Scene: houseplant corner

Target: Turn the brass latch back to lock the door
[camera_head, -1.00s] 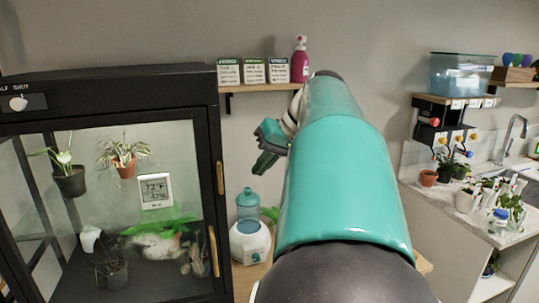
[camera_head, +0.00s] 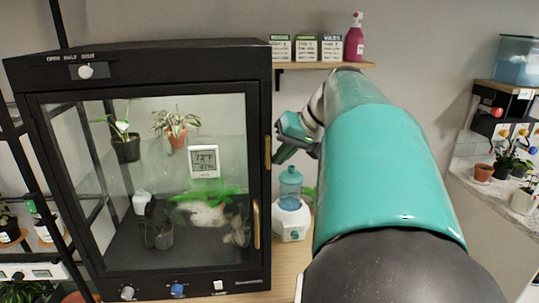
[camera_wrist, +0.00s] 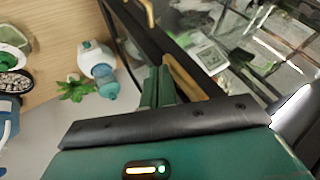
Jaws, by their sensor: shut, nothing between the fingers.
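The black glass-fronted cabinet's door (camera_head: 160,272) appears closed. The brass latch (camera_head: 267,151) is a slim bar standing roughly upright at the door's right edge, and a curved brass handle (camera_head: 257,224) is below it. My gripper (camera_head: 280,157) is just right of the latch, its fingers shut and empty. In the wrist view the latch (camera_wrist: 188,80) lies right beside my shut fingertips (camera_wrist: 157,74); I cannot tell whether they touch. The handle (camera_wrist: 148,12) shows farther off at the top.
A white and blue bottle-topped device (camera_head: 290,205) stands on the wooden surface right of the cabinet, below my gripper. A shelf (camera_head: 320,66) with seed boxes and a pink spray bottle (camera_head: 354,38) is above. Potted plants and a thermometer (camera_head: 205,161) are behind the glass.

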